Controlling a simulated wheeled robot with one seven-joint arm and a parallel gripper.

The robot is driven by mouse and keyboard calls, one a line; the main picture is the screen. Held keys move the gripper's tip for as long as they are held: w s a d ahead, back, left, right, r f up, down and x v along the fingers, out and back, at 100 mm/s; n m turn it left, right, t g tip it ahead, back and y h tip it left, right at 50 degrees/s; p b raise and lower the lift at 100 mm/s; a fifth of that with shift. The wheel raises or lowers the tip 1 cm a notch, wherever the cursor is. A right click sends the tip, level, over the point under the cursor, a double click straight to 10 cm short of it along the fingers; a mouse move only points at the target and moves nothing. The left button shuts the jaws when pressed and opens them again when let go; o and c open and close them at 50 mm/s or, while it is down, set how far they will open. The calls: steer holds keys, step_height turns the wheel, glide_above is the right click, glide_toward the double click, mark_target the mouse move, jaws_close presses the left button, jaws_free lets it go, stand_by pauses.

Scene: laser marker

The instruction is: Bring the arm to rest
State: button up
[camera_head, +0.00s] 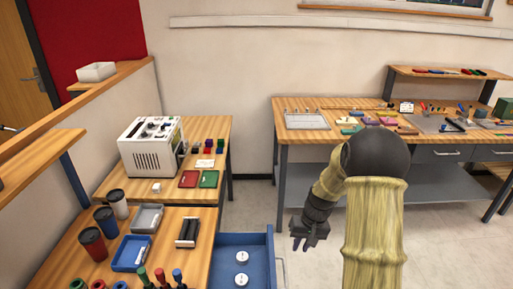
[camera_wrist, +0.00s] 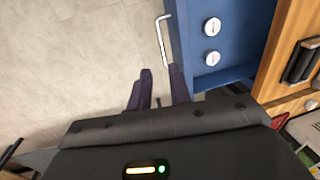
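My gripper (camera_head: 309,238) hangs pointing down from my bent arm, over the floor to the right of the open blue drawer. In the wrist view my gripper (camera_wrist: 159,75) has its two dark fingers apart, with only floor visible between them. The blue drawer (camera_wrist: 225,75) is right of the fingers, its pale handle (camera_wrist: 162,40) just ahead of them. I cannot tell whether the right finger touches the drawer front. Nothing is held.
The open drawer (camera_head: 263,240) holds two white round pieces (camera_head: 241,257). A white machine (camera_head: 150,150) stands on the left bench, with cups and trays nearer. A workbench (camera_head: 290,112) with tools stands behind my arm. Floor (camera_head: 255,203) is clear between the benches.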

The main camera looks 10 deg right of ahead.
steer(key=s+a+r+n+t+h+p, duration=0.1)
steer(key=s+a+r, duration=0.5)
steer(key=s+r, duration=0.8)
steer(key=shift+s+a+r+t+h+p, duration=0.2)
steer(key=shift+s+t+h+p, duration=0.45)
steer(key=shift+s+p, duration=0.6)
